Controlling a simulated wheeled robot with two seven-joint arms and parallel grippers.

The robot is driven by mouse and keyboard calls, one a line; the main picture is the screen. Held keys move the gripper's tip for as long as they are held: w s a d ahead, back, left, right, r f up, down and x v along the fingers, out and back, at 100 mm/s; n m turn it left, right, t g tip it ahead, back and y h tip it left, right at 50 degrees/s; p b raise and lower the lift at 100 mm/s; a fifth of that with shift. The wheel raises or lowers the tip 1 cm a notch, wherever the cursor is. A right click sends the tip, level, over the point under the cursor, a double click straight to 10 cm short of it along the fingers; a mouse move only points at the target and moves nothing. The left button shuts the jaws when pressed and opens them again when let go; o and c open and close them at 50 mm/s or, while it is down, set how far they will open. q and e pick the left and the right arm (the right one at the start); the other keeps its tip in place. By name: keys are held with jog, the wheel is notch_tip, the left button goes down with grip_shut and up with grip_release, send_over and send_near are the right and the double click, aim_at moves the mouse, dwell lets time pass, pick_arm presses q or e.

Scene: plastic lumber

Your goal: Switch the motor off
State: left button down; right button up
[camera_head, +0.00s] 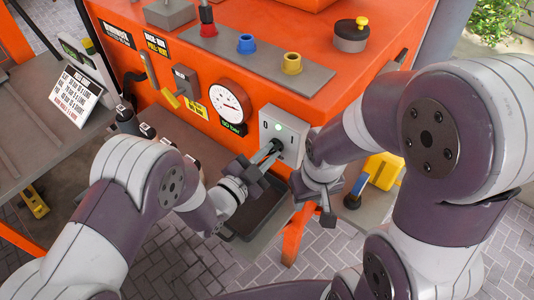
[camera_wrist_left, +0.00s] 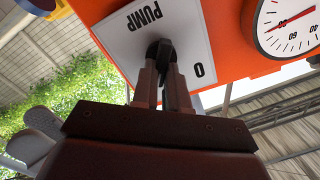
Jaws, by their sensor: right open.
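My right gripper (camera_head: 313,202) is open and empty, below and right of the box. A motor label is not readable.
A round gauge (camera_head: 228,103) and a yellow-handled lever (camera_head: 173,97) are left of the box. Coloured knobs (camera_head: 246,44) stand on the machine top. A dark tray (camera_head: 262,215) lies below. A yellow object (camera_head: 385,168) is to the right, near my right arm.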

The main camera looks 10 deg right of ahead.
pick_arm(q)
jog(key=shift+n, duration=0.3)
jog(key=shift+w+a+n+b, duration=0.15)
jog(key=shift+n+b, duration=0.25)
jog(key=shift+n, duration=1.75)
jog(key=shift+w+n+b, duration=0.1)
jog(key=shift+n+b, duration=0.35)
jog(key=shift+n, duration=1.75)
jog(key=shift+w+a+n+b, duration=0.15)
jog(key=shift+n+b, duration=0.25)
jog(key=shift+n, duration=1.75)
jog(key=shift+r+n, duration=0.1)
jog(key=shift+n, duration=0.2)
jog(key=c, duration=1.1)
grip_release()
jog(key=shift+c, duration=0.2)
